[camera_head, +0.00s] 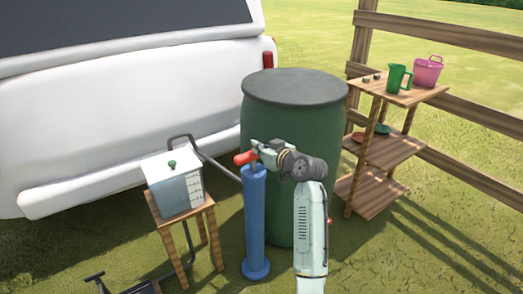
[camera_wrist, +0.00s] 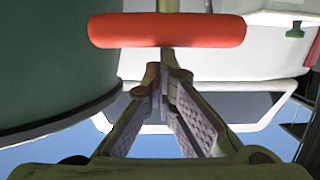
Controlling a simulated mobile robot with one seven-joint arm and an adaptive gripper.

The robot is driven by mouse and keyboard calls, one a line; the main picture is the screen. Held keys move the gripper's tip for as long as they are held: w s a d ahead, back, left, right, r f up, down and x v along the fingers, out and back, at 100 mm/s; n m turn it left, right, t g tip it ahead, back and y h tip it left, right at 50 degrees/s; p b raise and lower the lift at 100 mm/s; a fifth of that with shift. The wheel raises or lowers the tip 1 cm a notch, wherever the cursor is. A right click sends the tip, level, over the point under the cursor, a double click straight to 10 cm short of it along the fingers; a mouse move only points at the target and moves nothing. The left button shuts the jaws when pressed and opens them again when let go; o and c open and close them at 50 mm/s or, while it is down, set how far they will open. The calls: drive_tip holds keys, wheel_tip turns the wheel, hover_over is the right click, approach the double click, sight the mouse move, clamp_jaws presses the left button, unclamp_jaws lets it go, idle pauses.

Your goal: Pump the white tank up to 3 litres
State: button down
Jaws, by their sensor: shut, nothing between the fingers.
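The white tank (camera_head: 173,190) stands on a small wooden stool. It has a green knob on its lid and dark scale marks on its front; I cannot read its level. The blue pump (camera_head: 254,215) stands upright on the grass to its right, and a dark hose links the two. Its red handle (camera_head: 245,158) is at the top, close to the pump body. My gripper (camera_head: 258,147) is at the handle. In the wrist view the gripper (camera_wrist: 163,85) is shut and empty, with its fingertips close to the red handle (camera_wrist: 166,30); contact is unclear. The tank also shows there (camera_wrist: 285,45).
A dark green barrel (camera_head: 300,125) stands right behind the pump. A white vehicle (camera_head: 110,100) is behind the tank. Open grass lies at the front right.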

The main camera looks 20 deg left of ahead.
drive_tip(key=r+b+v, duration=0.1)
drive_tip(key=v, duration=0.9)
drive_tip(key=shift+r+b, duration=0.25)
drive_tip(key=shift+b, duration=0.1)
drive_tip(key=shift+d, duration=0.1)
idle(0.8)
